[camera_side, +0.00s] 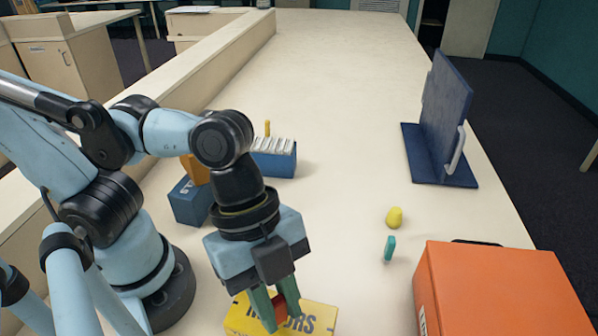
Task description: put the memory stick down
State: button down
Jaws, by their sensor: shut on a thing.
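My gripper (281,316) points down at the bottom of the side view, over a yellow box (318,318) with dark lettering that ends in "ORS". Its two green fingers are shut on a small red thing, the memory stick (280,305) as far as I can tell. Only a small part of the stick shows between the fingers. The fingers and stick cover the middle of the box's lettering. I cannot tell whether the stick touches the box.
A teal piece (389,249) and a yellow piece (394,217) stand right of my gripper. An orange case (500,290) fills the lower right. A blue upright stand (445,120) is behind it. Blue containers (275,163) (189,203) sit near my arm. The far table (330,60) is clear.

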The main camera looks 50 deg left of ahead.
jog(key=shift+f, duration=0.2)
jog(key=shift+f, duration=0.1)
jog(key=c, duration=1)
grip_release()
jog(key=v, duration=1.2)
jog(key=w+a+f+n+t+y, duration=0.1)
jog(key=w+a+f+n+t, duration=0.1)
jog(key=w+a+n, duration=0.3)
jog(key=w+a+f+n+t+y, duration=0.2)
jog(key=w+a+f+n, duration=0.2)
jog(key=w+a+n, duration=0.1)
jog(key=w+a+f+n+t+y, duration=0.1)
jog(key=w+a+f+n+t, duration=0.1)
jog(key=w+a+n, duration=0.3)
jog(key=shift+w+a+f+n+t, duration=0.25)
jog(key=shift+a+n, duration=0.2)
jog(key=shift+n, duration=0.35)
jog(key=shift+w+a+f+n+t, duration=0.15)
jog(key=shift+a+n+t, duration=0.25)
jog(key=shift+n, duration=0.4)
